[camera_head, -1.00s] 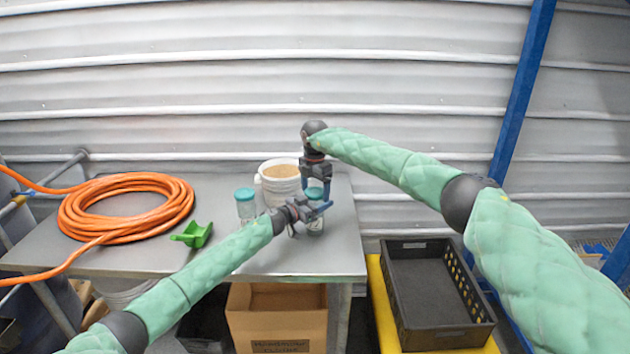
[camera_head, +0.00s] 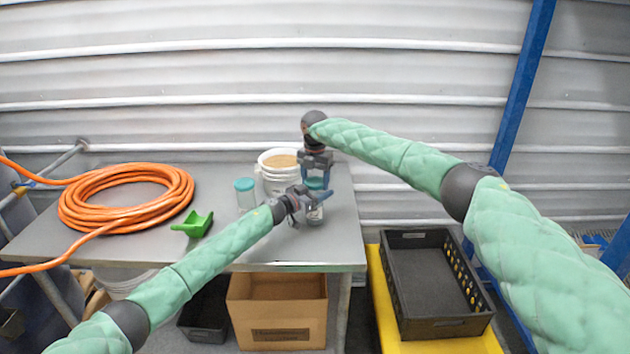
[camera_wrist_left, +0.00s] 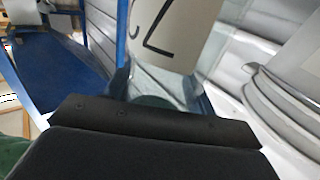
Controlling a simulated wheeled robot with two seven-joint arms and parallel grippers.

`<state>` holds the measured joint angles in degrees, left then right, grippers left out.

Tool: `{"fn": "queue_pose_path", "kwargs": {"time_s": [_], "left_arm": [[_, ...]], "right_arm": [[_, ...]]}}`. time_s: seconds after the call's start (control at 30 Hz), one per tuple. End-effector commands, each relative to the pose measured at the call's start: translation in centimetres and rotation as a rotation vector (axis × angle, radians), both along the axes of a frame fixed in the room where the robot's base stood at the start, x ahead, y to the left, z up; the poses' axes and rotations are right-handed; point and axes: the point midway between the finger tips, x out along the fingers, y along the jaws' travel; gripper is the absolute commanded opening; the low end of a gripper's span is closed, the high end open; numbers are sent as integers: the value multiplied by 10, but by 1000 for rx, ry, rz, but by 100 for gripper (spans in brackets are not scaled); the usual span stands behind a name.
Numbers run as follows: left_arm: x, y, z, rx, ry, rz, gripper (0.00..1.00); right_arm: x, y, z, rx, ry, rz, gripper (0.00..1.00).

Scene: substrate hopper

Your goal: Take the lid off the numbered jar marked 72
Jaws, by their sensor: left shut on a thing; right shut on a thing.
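A clear jar (camera_head: 316,216) with a teal lid (camera_head: 314,183) stands near the right end of the table. My left gripper (camera_head: 320,196) is shut on the jar's body from the left. My right gripper (camera_head: 316,178) points down from above and is shut on the lid. The lid appears to be on the jar, but the fingers hide the joint between them. In the left wrist view the jar's white label (camera_wrist_left: 172,30) shows large dark digits, partly cut off; one looks like a 7. A second clear jar with a teal lid (camera_head: 244,185) stands to the left.
A white bucket (camera_head: 268,186) of tan material stands just behind the jars. A green scoop (camera_head: 197,224) and a coiled orange hose (camera_head: 75,212) lie on the grey table (camera_head: 335,250) to the left. A black crate (camera_head: 405,325) stands right of the table.

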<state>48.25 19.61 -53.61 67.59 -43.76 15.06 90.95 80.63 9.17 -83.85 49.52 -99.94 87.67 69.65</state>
Motion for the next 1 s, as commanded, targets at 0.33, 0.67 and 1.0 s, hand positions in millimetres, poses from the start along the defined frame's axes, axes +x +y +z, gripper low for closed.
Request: {"fn": "queue_pose_path", "kwargs": {"time_s": [0.33,0.67,1.0], "left_arm": [[0,0,0,0,0,0,0],[0,0,0,0,0,0,0],[0,-1,1,-1,-1,-2,0]], "right_arm": [[0,0,1,1,-1,318,34],[1,-1,1,1,-1,329,34],[0,1,1,2,-1,330,84]]}}
